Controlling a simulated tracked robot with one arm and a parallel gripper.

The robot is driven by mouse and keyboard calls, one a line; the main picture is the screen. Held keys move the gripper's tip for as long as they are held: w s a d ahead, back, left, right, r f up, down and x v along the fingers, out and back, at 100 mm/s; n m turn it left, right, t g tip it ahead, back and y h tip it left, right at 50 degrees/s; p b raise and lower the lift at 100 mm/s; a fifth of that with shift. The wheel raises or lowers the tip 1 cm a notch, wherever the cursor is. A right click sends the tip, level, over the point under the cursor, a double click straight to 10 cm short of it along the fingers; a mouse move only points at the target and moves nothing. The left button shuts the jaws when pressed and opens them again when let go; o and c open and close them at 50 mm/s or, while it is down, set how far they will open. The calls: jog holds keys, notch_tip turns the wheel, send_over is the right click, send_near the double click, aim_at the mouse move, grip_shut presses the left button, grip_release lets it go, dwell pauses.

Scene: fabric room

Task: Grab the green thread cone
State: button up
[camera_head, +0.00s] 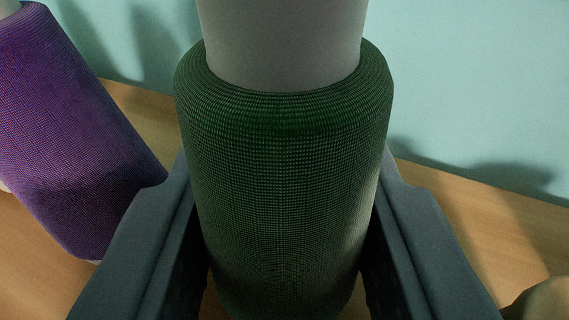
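The green thread cone (285,180) stands large in the middle of the view, with a bare grey-white core (285,40) sticking out of its top. My gripper (287,195) has one dark grey finger on each side of the cone. The cone's lower end is cut off by the bottom edge.
A purple thread cone (70,140) stands at the left, close to my left finger. A beige rounded thing (545,300) shows at the bottom right corner.

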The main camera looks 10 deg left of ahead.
aim_at(288, 164)
jog(key=shift+r, duration=0.1)
dwell(0.3)
jog(key=shift+w+r+p, duration=0.1)
jog(key=shift+r+p, duration=0.5)
jog(key=shift+r, duration=1.05)
